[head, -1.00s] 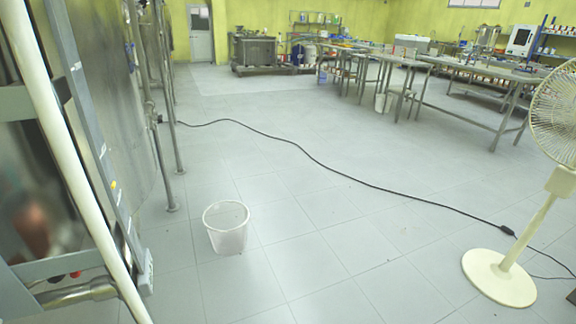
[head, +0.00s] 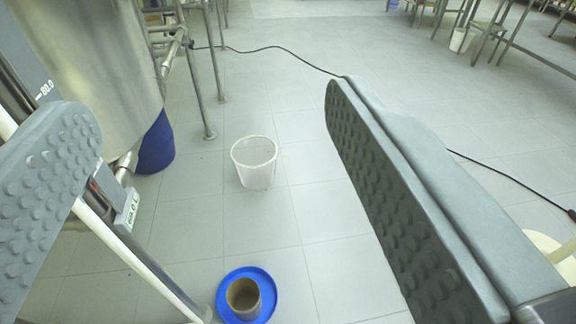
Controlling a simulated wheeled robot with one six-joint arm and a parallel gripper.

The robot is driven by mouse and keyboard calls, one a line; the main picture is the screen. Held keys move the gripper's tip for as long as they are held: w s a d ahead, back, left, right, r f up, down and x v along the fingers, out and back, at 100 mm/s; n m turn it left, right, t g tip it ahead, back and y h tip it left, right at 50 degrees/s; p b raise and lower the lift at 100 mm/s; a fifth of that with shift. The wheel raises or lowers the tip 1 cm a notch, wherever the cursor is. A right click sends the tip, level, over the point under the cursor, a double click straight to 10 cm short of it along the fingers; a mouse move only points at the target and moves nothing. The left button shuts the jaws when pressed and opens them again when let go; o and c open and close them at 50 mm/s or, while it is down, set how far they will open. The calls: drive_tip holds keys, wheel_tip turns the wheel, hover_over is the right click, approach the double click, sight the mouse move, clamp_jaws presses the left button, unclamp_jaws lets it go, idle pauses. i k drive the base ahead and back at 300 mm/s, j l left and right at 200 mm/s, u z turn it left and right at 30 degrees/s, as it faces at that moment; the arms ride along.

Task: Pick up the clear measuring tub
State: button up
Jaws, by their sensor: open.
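The clear measuring tub (head: 256,168) stands upright on the tiled floor, a translucent, empty-looking bucket with a round open rim. My gripper (head: 215,130) is open, with one grey studded finger at the left edge and the other at the right. The tub shows in the gap between the fingers, beyond them on the floor. Nothing is between the fingers close by, and neither finger appears to touch the tub.
A blue round dish (head: 226,309) with a brownish cup (head: 243,297) is nearer, at the bottom. A steel vessel (head: 95,60) on legs and a blue drum (head: 156,145) stand left. A black cable (head: 300,59) crosses the floor. Floor right of the tub is clear.

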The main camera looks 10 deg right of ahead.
sight(254, 157)
drive_tip(key=i+l+u, duration=0.1)
drive_tip(key=i+l, duration=0.5)
drive_tip(key=i+l+u, duration=0.15)
drive_tip(key=i+l, duration=0.15)
drive_tip(key=i+l+u, duration=0.1)
drive_tip(key=i+l, duration=0.15)
drive_tip(key=l, duration=0.25)
drive_tip(key=i+l+u, duration=0.1)
drive_tip(key=i+l, duration=0.15)
drive_tip(key=l, duration=0.15)
drive_tip(key=i+l, duration=0.25)
drive_tip(key=l, duration=0.15)
drive_tip(key=i+l+u, duration=0.15)
drive_tip(key=l, duration=0.3)
drive_tip(key=i+l+u, duration=0.1)
drive_tip(key=i+l, duration=0.2)
drive_tip(key=l, duration=0.15)
